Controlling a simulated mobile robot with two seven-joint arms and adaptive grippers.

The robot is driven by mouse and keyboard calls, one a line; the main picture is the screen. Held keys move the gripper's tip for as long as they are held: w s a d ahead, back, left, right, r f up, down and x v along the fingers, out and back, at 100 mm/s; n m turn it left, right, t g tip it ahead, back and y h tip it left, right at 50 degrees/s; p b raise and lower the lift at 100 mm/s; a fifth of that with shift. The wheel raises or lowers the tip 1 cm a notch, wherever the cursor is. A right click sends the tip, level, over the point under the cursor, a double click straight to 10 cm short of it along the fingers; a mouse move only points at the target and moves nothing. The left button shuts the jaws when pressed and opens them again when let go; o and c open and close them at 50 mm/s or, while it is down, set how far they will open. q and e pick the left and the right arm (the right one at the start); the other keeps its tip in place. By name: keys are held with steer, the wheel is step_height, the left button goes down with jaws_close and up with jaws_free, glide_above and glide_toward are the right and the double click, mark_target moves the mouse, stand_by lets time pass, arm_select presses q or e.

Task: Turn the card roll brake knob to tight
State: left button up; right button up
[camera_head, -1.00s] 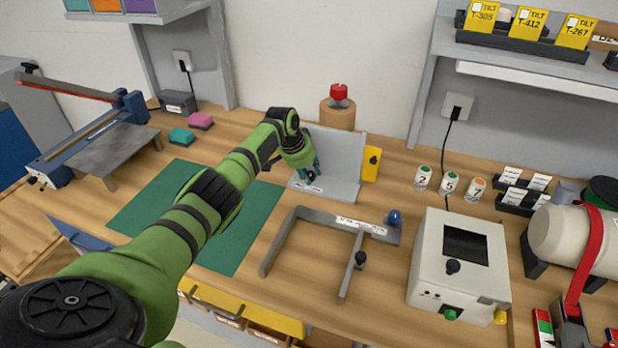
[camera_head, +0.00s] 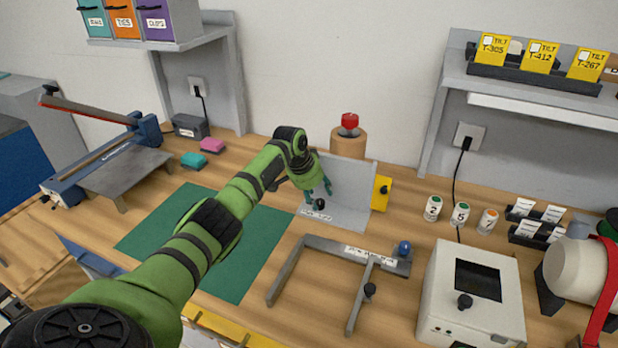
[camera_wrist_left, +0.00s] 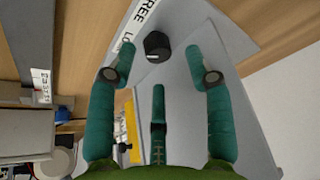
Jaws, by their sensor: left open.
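A black knob (camera_head: 319,205) sits on the base of a grey angled plate (camera_head: 350,180), beside a white label strip. In the left wrist view the knob (camera_wrist_left: 156,46) has a white mark, and the label beside it reads "FREE" and a part starting "LO". My left gripper (camera_head: 318,194) is open and empty at the knob; its fingertips (camera_wrist_left: 159,62) lie either side of the knob in the wrist view, with no clear contact. A brown roll (camera_head: 348,143) with a red knob (camera_head: 349,122) on top stands behind the plate. My right gripper is out of view.
A yellow block (camera_head: 381,193) with a black knob adjoins the plate's right side. A grey frame (camera_head: 285,272) with blue and black knobs lies in front. A white box (camera_head: 440,290) and numbered cans (camera_head: 461,214) stand right. A green mat (camera_head: 240,270) lies left.

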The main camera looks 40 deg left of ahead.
arm_select(q)
steer(key=v, duration=0.9)
steer(key=shift+r, duration=0.3)
steer(key=shift+a, duration=0.1)
